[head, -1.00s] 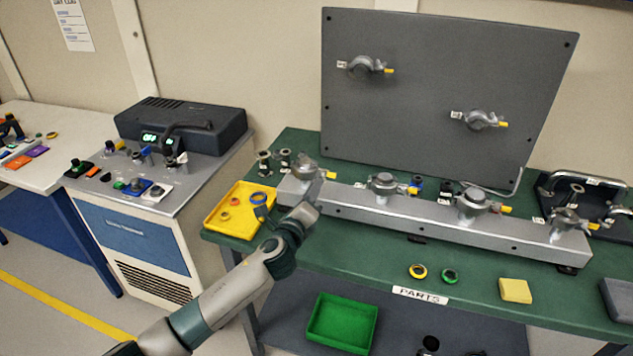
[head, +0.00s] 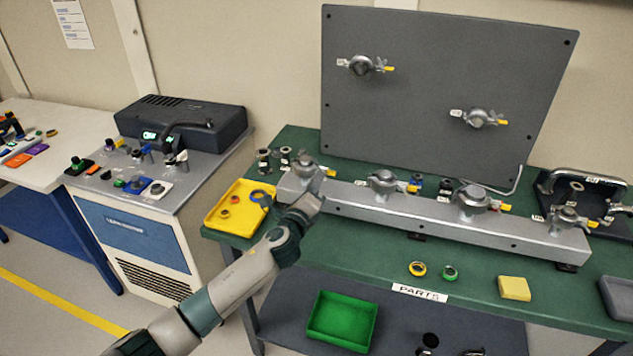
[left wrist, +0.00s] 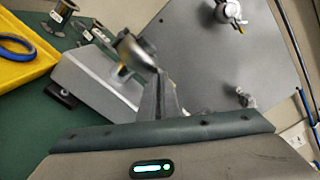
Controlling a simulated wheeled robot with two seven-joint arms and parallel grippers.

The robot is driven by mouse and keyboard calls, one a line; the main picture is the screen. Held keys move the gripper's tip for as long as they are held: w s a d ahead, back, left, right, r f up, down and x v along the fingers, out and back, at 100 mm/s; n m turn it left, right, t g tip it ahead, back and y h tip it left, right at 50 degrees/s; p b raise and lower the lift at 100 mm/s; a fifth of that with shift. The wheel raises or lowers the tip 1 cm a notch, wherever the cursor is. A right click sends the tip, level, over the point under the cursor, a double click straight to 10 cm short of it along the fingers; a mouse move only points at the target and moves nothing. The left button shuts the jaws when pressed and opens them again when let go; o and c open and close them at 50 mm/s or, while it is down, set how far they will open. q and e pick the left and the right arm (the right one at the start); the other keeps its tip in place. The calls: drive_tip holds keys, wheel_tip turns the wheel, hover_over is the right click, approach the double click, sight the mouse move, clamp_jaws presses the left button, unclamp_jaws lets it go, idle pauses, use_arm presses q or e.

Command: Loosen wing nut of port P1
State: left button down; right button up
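A grey rail (head: 435,217) on the green bench carries several round metal clamps with wing nuts. The leftmost clamp (head: 304,167) is at the rail's left end; port labels are too small to read, so I cannot confirm which is P1. My left gripper (head: 318,184) reaches this clamp from the front, its tips hidden or very close to the wing nut side. In the left wrist view the clamp (left wrist: 134,50) shows just beyond the narrow fingers (left wrist: 158,90), with a yellow piece on it. Whether the fingers touch or grip the nut is unclear. My right gripper is not in view.
A yellow tray (head: 213,222) with rings lies left of my gripper. An upright grey panel (head: 440,80) with two more clamps stands behind the rail. Loose rings and a yellow block (head: 514,288) lie in front. A green bin (head: 342,321) sits on the lower shelf.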

use_arm(q)
drive_tip(key=shift+f+n, duration=0.1)
drive_tip(key=shift+n, duration=0.2)
drive_tip(key=n, duration=2.3)
drive_tip(key=shift+d+f+b, duration=0.1)
drive_tip(key=shift+b, duration=0.3)
drive_tip(key=shift+n, duration=0.3)
drive_tip(key=c, duration=2.3)
unclamp_jaws()
drive_tip(key=shift+f, duration=0.1)
drive_tip(key=shift+s, duration=0.1)
